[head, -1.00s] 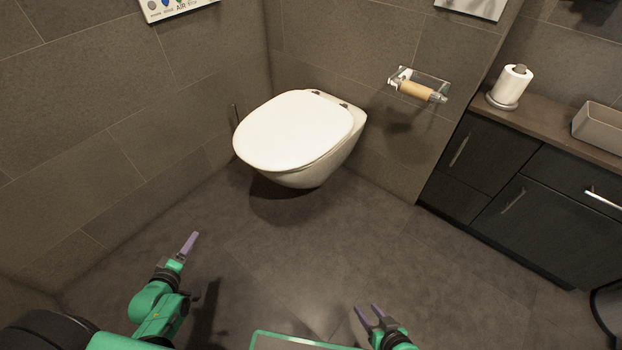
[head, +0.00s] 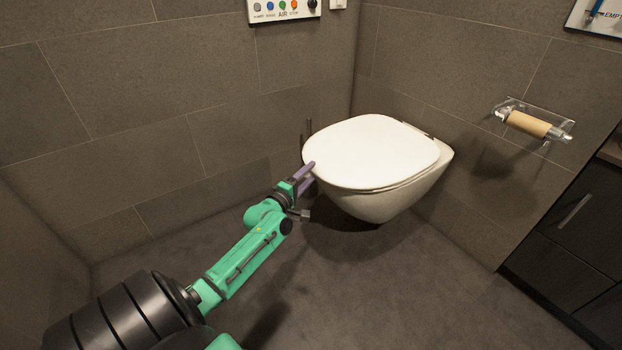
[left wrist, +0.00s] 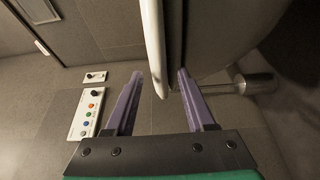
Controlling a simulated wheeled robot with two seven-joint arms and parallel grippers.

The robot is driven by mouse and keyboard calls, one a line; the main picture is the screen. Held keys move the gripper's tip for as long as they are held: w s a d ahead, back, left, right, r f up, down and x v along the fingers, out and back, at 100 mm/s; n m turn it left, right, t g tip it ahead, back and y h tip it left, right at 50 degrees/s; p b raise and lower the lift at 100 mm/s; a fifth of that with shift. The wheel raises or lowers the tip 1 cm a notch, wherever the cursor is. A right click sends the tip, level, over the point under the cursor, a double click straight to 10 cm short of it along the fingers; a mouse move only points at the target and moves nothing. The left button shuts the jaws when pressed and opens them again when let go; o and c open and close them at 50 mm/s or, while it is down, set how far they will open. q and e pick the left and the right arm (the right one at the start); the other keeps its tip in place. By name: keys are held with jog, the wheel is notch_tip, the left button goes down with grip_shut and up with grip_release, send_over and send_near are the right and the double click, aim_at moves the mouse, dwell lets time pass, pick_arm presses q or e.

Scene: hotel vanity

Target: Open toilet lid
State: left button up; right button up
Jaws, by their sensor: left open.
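The toilet (head: 388,200) hangs on the wall with its white lid (head: 372,150) lying shut on top. My left gripper (head: 307,177) is at the lid's left front edge. In the left wrist view, my left gripper (left wrist: 158,92) is open, with its two purple fingers apart. The lid's edge (left wrist: 155,50) appears between the fingers, nearer the middle of the gap, and the bowl (left wrist: 212,40) shows to its right. I cannot tell whether either finger touches the lid. My right gripper is not in view.
A toilet roll holder with a bare cardboard roll (head: 529,124) is on the wall to the right. A dark cabinet (head: 575,235) stands at the far right. A button panel (head: 284,10) is on the back wall. The floor (head: 400,290) in front is clear.

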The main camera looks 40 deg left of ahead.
pick_arm(q)
jog(key=shift+w, duration=0.55)
grip_shut()
dwell(1.0)
